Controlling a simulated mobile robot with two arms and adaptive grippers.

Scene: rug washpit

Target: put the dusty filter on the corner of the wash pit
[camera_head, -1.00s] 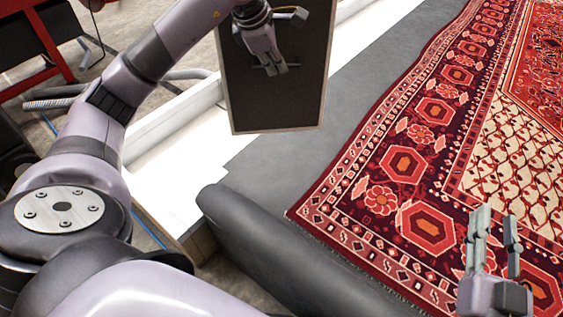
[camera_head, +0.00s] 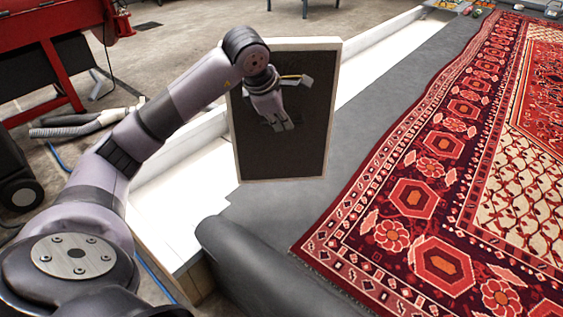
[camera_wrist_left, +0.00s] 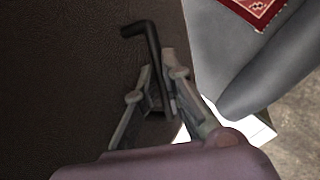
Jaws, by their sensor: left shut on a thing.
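The dusty filter (camera_head: 300,150) is a dark rectangular panel with a pale frame, held upright in the head view. My left gripper (camera_head: 279,126) is in front of its face and shut on the filter's handle. In the left wrist view the filter (camera_wrist_left: 70,70) fills the left side, and the fingers of my left gripper (camera_wrist_left: 160,95) close around a dark bent handle (camera_wrist_left: 145,45). The wash pit shows as a grey floor (camera_head: 262,208) with a white ledge (camera_head: 185,185) along its left side and a rounded grey edge (camera_head: 265,265) at the near side. The filter hangs over the ledge and grey floor. My right gripper is out of view.
A large red patterned rug (camera_head: 450,190) covers the right of the pit. Small items (camera_head: 475,12) sit at the far end. The white ledge is clear.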

